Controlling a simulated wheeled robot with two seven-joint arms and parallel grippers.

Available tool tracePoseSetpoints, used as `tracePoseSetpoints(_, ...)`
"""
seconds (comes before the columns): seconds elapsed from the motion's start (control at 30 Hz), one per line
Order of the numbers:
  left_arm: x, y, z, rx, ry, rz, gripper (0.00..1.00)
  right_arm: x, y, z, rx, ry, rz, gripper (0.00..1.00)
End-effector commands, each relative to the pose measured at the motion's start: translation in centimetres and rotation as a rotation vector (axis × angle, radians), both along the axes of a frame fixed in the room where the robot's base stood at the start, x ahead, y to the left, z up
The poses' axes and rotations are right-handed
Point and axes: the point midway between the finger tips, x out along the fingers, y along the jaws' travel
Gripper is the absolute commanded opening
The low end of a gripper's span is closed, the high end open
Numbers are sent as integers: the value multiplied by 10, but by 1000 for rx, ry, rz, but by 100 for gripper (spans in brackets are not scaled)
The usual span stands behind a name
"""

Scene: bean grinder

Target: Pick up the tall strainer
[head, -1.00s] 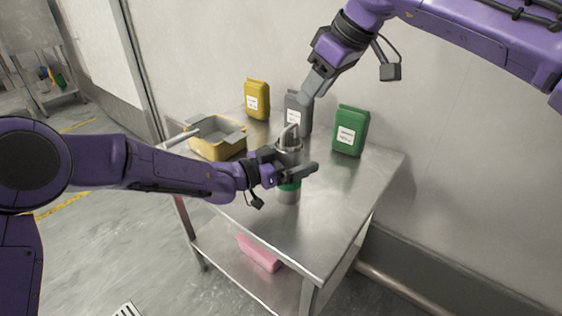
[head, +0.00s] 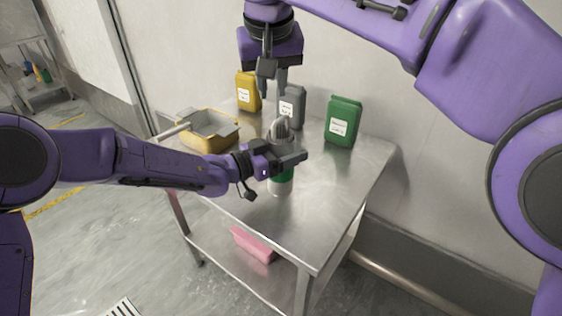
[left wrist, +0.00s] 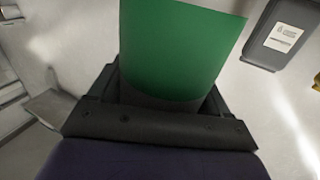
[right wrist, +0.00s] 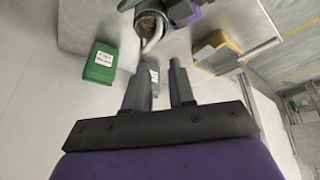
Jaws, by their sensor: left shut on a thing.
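A metal canister with a green band (head: 281,185) stands upright near the middle of the steel table. Metal loops (head: 281,127) rise from its top and look like the tall strainer's handle; its body is hidden. The right wrist view shows these loops (right wrist: 153,38) beside brown contents in the canister mouth. My left gripper (head: 285,161) is shut around the canister's side, and the green band (left wrist: 185,50) fills its wrist view. My right gripper (head: 272,88) is open and empty, pointing down behind and above the loops; its separated fingers (right wrist: 158,68) show in its wrist view.
A yellow tub (head: 222,143) with a long-handled metal basket stands at the table's left. The table's front right (head: 325,210) is clear. A pink object (head: 253,245) lies on the lower shelf.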

Motion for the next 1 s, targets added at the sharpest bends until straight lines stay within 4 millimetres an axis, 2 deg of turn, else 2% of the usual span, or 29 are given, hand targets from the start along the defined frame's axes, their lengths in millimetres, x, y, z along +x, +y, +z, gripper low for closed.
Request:
tracePoseSetpoints(0.1,0,-1,0,-1,0,-1,38,-1,1,4,81,-26,-307,24)
tracePoseSetpoints(0.2,0,-1,0,-1,0,-1,38,-1,-4,8,166,-38,-528,24)
tracePoseSetpoints(0.33,0,0,0,-1,-1,-1,38,-2,-6,8,237,-42,-708,24)
tracePoseSetpoints(0.47,0,0,0,-1,-1,-1,38,1,-7,2,264,-42,-778,24)
tracePoseSetpoints(0.7,0,0,0,-1,-1,0,38,21,-11,-42,268,-42,-783,24)
tracePoseSetpoints(0.87,0,0,0,-1,-1,-1,38,28,-14,-58,269,-42,-781,24)
tracePoseSetpoints(1.0,0,0,0,-1,-1,-1,38,39,-17,-82,269,-38,-780,24)
